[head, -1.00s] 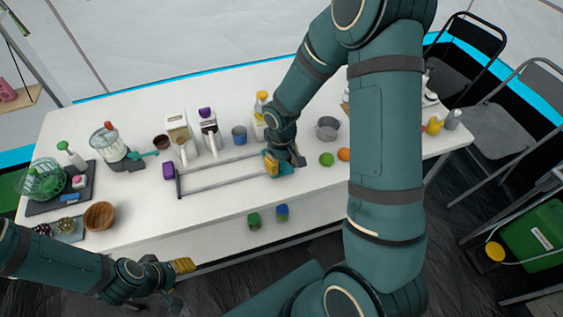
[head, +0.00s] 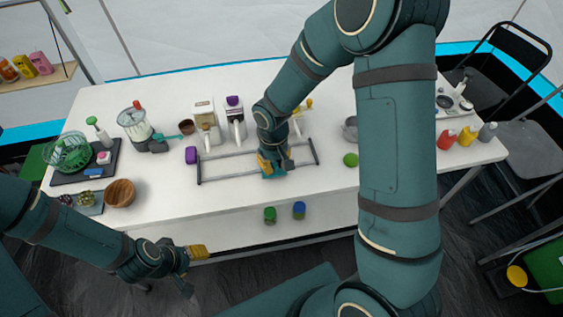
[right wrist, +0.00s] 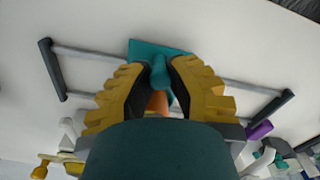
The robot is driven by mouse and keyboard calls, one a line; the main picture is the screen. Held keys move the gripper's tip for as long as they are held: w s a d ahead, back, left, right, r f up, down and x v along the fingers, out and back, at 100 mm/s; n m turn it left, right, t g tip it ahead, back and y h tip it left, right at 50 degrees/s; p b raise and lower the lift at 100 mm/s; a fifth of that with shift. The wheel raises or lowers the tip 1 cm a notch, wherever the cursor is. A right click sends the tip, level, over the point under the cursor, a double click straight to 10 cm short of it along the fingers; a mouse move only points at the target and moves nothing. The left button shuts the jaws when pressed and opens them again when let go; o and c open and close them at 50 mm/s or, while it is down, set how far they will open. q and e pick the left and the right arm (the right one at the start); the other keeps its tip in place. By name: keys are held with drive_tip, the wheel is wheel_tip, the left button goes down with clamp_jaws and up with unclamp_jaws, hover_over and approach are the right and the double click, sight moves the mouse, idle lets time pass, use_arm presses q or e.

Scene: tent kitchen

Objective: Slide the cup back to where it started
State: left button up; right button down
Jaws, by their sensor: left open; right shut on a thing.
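My right gripper (head: 272,166) is shut on the peg of a teal block (head: 276,174). The block sits between the two rails of a grey rail frame (head: 226,154) on the white table. In the right wrist view the gripper (right wrist: 158,72) pinches the upright peg (right wrist: 160,70), with the flat teal block (right wrist: 140,48) just beyond. Something orange shows between the fingers. A small brown cup (head: 187,127) stands behind the frame's left part. The blue cup seen earlier is not visible; my right arm covers that area. My left gripper (head: 194,268) is open and empty in front of the table.
A purple block (head: 191,155) stands at the frame's left end. Two white dispensers (head: 205,115) and a blender-like jar (head: 134,122) stand behind. A wooden bowl (head: 120,193) is at left, a green ball (head: 351,160) at right.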

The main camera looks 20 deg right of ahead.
drive_tip(key=c, duration=0.8)
unclamp_jaws()
drive_tip(key=shift+c, duration=0.2)
wheel_tip(320, 180, up, 12)
